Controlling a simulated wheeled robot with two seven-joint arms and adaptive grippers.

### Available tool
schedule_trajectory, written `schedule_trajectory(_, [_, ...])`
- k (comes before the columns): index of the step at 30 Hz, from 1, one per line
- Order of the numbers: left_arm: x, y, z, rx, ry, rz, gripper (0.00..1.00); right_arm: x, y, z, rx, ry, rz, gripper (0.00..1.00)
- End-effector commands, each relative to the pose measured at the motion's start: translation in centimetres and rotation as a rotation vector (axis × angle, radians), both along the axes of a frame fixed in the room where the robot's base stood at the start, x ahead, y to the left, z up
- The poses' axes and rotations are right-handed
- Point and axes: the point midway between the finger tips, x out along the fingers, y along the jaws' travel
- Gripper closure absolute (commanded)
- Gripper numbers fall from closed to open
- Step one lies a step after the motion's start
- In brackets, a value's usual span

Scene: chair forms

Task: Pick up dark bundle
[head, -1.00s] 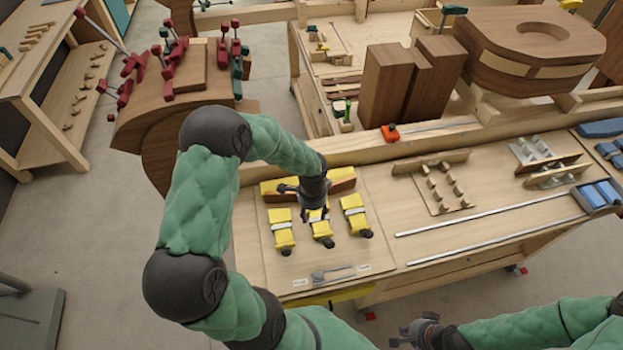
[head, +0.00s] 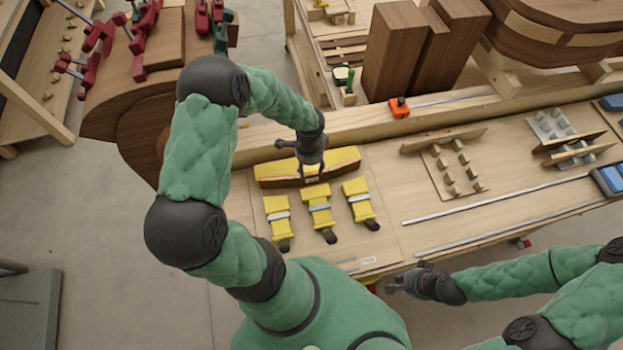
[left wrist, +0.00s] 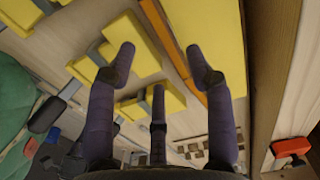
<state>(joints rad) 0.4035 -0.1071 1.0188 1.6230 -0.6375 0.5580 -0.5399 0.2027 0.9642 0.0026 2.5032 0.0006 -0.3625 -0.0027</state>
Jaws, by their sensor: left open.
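A curved block with a yellow top and a dark brown side (head: 335,176) lies on the bench board; I cannot tell for sure whether this is the dark bundle. My left gripper (head: 311,172) hangs over its middle, open, with its fingers pointing down. In the left wrist view, the spread fingers (left wrist: 163,68) hold nothing. The long yellow block (left wrist: 208,35) with its brown edge runs behind the right finger. I cannot tell if any finger touches it. My right gripper (head: 408,280) is in front of the bench, apart from everything; its jaws are too small to read.
Several yellow clamps (head: 318,205) lie in a row just in front of the block. A wooden beam (head: 380,130) runs behind it, with an orange tool (head: 398,107) on it. A pegged board (head: 452,170) and metal rails lie to the right.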

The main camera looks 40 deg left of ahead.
Motion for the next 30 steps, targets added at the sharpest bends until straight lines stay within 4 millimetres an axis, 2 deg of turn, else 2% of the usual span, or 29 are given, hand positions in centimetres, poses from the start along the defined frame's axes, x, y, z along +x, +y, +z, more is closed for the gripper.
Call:
schedule_trajectory(1, [0.0, 0.0, -0.7, 0.000, 0.000, 0.000, 0.47, 0.0, 0.0, -0.6, 0.000, 0.000, 0.000, 1.00])
schedule_trajectory(8, [0.2, 0.0, -1.5, 0.000, 0.000, 0.000, 0.47, 0.0, 0.0, -1.1, 0.000, -0.001, 0.000, 1.00])
schedule_trajectory(18, [1.0, 0.0, -5.7, 0.000, 0.001, 0.000, 0.47, 0.0, 0.0, -3.9, 0.000, 0.000, 0.000, 1.00])
schedule_trajectory(27, [1.0, 0.0, -5.9, 0.001, -0.001, 0.000, 0.47, 0.0, 0.0, -4.0, 0.000, -0.001, 0.000, 1.00])
schedule_trajectory(28, [1.0, 0.0, -5.9, 0.001, -0.001, 0.000, 0.53, 0.0, 0.0, -4.0, 0.000, -0.001, 0.000, 1.00])
schedule_trajectory(30, [1.0, 0.0, -5.9, 0.001, -0.001, 0.000, 0.72, 0.0, 0.0, -4.0, 0.000, -0.001, 0.000, 1.00])
